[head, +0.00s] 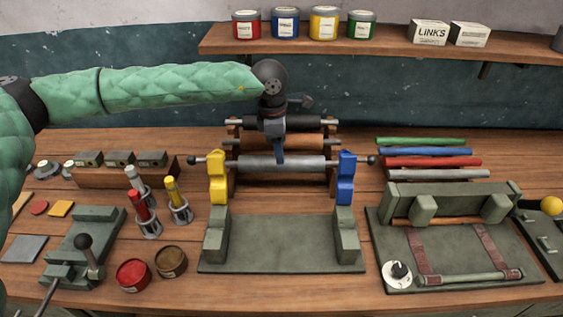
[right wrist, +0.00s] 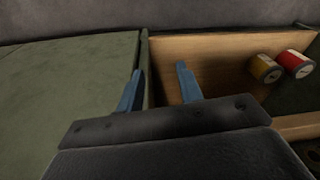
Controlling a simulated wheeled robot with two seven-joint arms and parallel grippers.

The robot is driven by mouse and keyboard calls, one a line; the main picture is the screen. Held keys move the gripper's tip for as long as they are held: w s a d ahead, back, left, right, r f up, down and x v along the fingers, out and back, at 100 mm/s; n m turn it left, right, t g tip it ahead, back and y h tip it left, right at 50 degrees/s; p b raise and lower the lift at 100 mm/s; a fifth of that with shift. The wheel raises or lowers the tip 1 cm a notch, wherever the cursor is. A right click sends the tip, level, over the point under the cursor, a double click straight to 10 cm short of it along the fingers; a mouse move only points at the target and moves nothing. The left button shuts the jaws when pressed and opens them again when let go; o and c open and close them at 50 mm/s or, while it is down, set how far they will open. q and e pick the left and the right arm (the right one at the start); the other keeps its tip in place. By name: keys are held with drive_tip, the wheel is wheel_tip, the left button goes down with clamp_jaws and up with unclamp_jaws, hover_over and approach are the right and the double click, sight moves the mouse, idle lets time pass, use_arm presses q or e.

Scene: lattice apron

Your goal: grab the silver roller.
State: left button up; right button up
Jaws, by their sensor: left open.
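The silver roller (head: 310,163) lies level in the front of a wooden rack, below a brown roller (head: 305,143) and a black roller (head: 310,122). My left gripper (head: 280,157) points down from above at the roller's middle and is open. Its blue finger overlaps the roller in the head view; I cannot tell whether the fingers straddle or touch it. My right gripper (right wrist: 160,85) shows only in the right wrist view, its two blue fingers apart with nothing between them.
A yellow bracket (head: 217,178) and a blue bracket (head: 346,178) stand at the roller's ends. A green cradle (head: 280,245) is in front. Coloured rods (head: 425,152) lie to the right. In the right wrist view, cans (right wrist: 265,68) sit beside a wooden panel (right wrist: 215,65).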

use_arm(q)
wheel_tip(320, 180, down, 4)
drive_tip(key=shift+w+d+r+p, duration=0.1)
drive_tip(key=shift+d+r+p, duration=0.05)
drive_tip(key=shift+p, duration=1.05)
drive_tip(key=shift+f, duration=0.4)
use_arm(e)
wheel_tip(320, 180, down, 9)
drive_tip(key=s+d, duration=0.1)
drive_tip(key=s, duration=0.1)
drive_tip(key=shift+d+r, duration=0.2)
drive_tip(key=shift+d, duration=0.2)
use_arm(q)
drive_tip(key=shift+c, duration=0.5)
use_arm(e)
drive_tip(key=shift+s, duration=0.1)
use_arm(q)
drive_tip(key=c, duration=1.1)
drive_tip(key=shift+r, duration=0.1)
clamp_jaws()
drive_tip(key=shift+r, duration=0.1)
